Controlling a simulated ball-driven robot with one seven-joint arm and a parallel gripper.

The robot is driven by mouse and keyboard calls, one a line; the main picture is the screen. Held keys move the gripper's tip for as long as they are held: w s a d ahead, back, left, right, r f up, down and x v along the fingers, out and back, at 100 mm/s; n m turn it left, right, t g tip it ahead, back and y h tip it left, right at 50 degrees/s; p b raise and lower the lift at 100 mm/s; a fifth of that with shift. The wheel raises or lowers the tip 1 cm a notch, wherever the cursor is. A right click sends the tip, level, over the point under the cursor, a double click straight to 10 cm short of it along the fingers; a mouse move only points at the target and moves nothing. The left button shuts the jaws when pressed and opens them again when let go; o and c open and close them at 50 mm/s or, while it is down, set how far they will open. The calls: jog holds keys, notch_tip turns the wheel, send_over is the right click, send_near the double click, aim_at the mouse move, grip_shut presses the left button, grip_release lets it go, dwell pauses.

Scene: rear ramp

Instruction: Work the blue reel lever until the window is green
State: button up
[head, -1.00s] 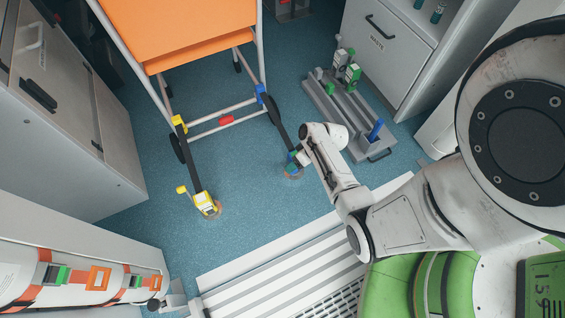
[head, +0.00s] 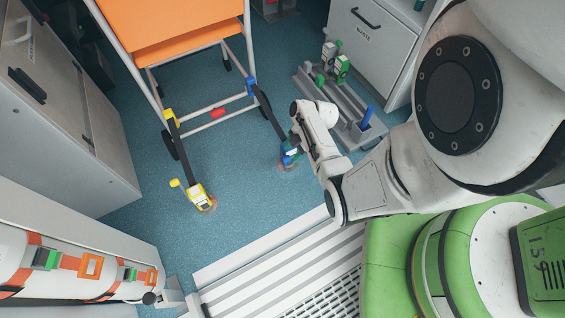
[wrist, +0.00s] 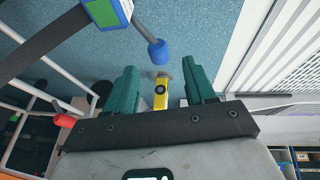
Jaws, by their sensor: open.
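The blue reel (head: 291,154) stands on the blue floor at the end of a dark strap from the orange-seated chair. In the wrist view its blue-framed face (wrist: 102,12) is cut by the top edge, and the panel inside the frame looks green. The blue lever knob (wrist: 158,52) on a grey rod sticks out from the reel, just beyond my fingertips. My gripper (wrist: 163,78) is open, its two dark green fingers apart with nothing held between them. The knob looks apart from both fingers. In the head view my wrist partly covers the gripper.
A yellow reel (head: 199,197) stands on the floor at left, on another strap. The chair (head: 180,40) is behind. A grey rack (head: 335,105) with a blue handle stands right of my wrist, before a white cabinet (head: 372,45). A ribbed ramp (head: 285,270) lies in front.

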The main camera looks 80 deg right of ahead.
aim_at(284, 162)
jog(key=b+x, duration=0.3)
jog(key=x, duration=0.5)
jog(key=shift+f+b, duration=0.15)
jog(key=shift+b, duration=0.25)
jog(key=shift+c, duration=0.3)
grip_shut()
